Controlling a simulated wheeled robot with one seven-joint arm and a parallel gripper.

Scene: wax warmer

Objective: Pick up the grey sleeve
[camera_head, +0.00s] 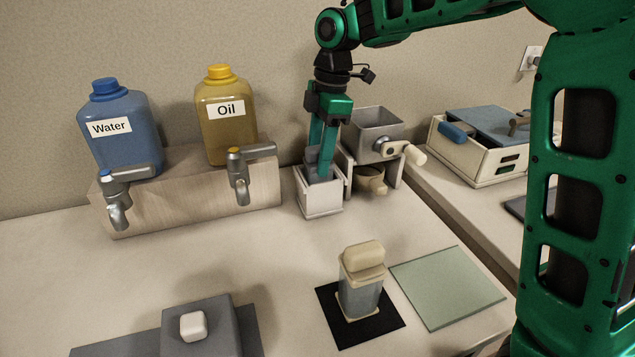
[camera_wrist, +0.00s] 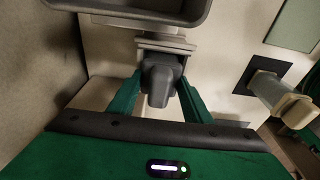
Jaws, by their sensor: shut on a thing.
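My gripper (camera_head: 322,160) reaches down into a small white open-topped box (camera_head: 322,203) at the back middle of the counter. It is shut on a grey piece, which I take for the grey sleeve (camera_head: 311,154). The sleeve still stands partly inside the box, so its lower part is hidden. In the wrist view the dark grey sleeve (camera_wrist: 160,86) sits between the two green fingers of my gripper (camera_wrist: 160,80).
Right of the box stands a grey hopper (camera_head: 375,125) with a crank handle, a cup below it. Water (camera_head: 112,130) and oil (camera_head: 228,122) jugs stand left on a tapped block. In front, a capped grey-and-cream block (camera_head: 360,290) stands on a black mat beside a green plate (camera_head: 450,288).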

